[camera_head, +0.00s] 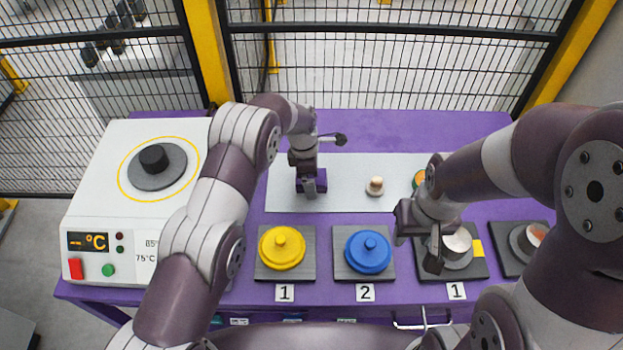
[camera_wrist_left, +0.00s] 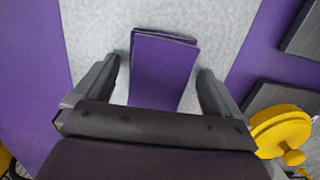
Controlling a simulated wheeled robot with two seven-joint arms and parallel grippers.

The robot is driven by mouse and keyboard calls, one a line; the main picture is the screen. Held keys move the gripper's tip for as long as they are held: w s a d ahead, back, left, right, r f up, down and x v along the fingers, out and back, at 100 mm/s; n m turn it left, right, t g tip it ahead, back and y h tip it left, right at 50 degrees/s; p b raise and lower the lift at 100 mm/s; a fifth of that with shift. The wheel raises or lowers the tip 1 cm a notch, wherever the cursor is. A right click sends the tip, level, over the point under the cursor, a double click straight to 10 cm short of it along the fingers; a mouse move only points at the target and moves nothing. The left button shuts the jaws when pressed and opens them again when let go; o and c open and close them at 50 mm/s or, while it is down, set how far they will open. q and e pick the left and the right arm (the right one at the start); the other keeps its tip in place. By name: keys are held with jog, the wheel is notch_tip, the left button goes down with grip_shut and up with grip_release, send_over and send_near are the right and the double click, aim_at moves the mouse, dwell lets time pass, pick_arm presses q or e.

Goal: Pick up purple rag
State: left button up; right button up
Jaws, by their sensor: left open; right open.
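The purple rag (camera_wrist_left: 162,68) is a folded rectangle lying on a light grey mat (camera_wrist_left: 225,25). In the head view the rag (camera_head: 317,188) is partly hidden by my left gripper. My left gripper (camera_head: 310,188) is open and points down over the rag. In the left wrist view its fingers (camera_wrist_left: 160,85) stand on either side of the rag, with a gap on each side. I cannot tell how high the fingertips are above the mat. My right gripper (camera_head: 420,240) is open, near a silver-topped piece (camera_head: 457,246) on a dark plate.
A yellow lidded piece (camera_head: 282,248) and a blue one (camera_head: 368,252) sit on plates along the front. A small knobbed piece (camera_head: 375,186) stands on the mat. A white heater (camera_head: 120,215) is at the left, a mesh fence (camera_head: 390,65) behind.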

pick_arm(q)
jog(key=shift+f, duration=0.2)
jog(key=c, duration=1.1)
jog(key=shift+o, duration=0.2)
